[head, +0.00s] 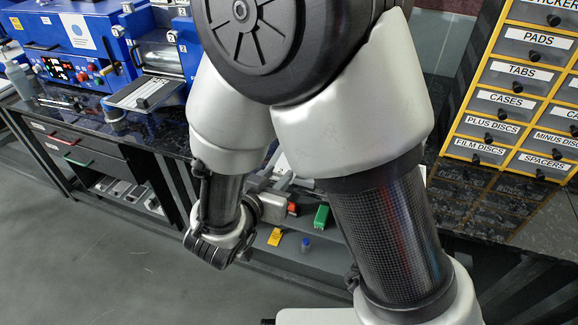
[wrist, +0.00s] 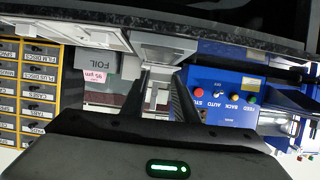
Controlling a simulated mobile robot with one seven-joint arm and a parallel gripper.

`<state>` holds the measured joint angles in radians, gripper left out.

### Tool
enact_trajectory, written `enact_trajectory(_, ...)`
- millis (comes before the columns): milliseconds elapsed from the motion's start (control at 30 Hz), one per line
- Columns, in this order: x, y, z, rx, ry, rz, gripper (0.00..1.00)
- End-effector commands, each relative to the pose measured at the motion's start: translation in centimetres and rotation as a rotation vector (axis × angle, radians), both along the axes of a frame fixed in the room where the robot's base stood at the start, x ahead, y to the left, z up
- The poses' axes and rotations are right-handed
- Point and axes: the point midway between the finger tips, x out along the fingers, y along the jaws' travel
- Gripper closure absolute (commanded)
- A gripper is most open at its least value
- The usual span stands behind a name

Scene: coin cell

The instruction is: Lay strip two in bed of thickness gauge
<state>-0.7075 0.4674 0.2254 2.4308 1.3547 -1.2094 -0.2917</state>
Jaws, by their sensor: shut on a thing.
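In the wrist view my gripper (wrist: 160,92) reaches between its two dark fingers toward a pale, light-grey piece of equipment (wrist: 163,48). It is shut on a thin, pale silvery piece (wrist: 153,96), which looks like a strip. I cannot read a number on it, so I cannot tell if it is strip two. I cannot clearly identify the thickness gauge or its bed. In the head view my own arm hides most of the gripper and the bench in front of it.
Labelled drawers (head: 510,85) stand at the right in the head view, and blue machines (head: 75,45) at the left.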

Motion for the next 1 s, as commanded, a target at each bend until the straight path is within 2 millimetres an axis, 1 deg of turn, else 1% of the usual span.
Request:
enact_trajectory(33,1.4,-0.6,-0.1,0.002,-0.003,-0.008,0.94)
enact_trajectory(100,2.9,-1.2,-0.1,0.001,-0.003,-0.006,0.94)
enact_trajectory(200,4.7,-1.8,-0.1,0.001,-0.003,-0.003,0.94)
enact_trajectory(300,5.7,-2.0,0.0,0.001,-0.002,-0.001,0.94)
enact_trajectory(467,6.5,-2.4,0.0,0.001,-0.001,0.000,0.94)
enact_trajectory(533,7.3,-2.7,-0.1,0.001,-0.001,-0.002,0.94)
enact_trajectory(600,7.2,-2.6,-1.8,-0.001,0.004,0.002,0.94)
enact_trajectory(700,7.2,-2.6,-3.3,0.000,0.002,0.000,0.94)
enact_trajectory(733,7.2,-2.6,-3.5,-0.001,0.001,0.000,0.94)
enact_trajectory(1000,7.2,-2.5,-3.5,0.002,-0.001,0.001,0.94)
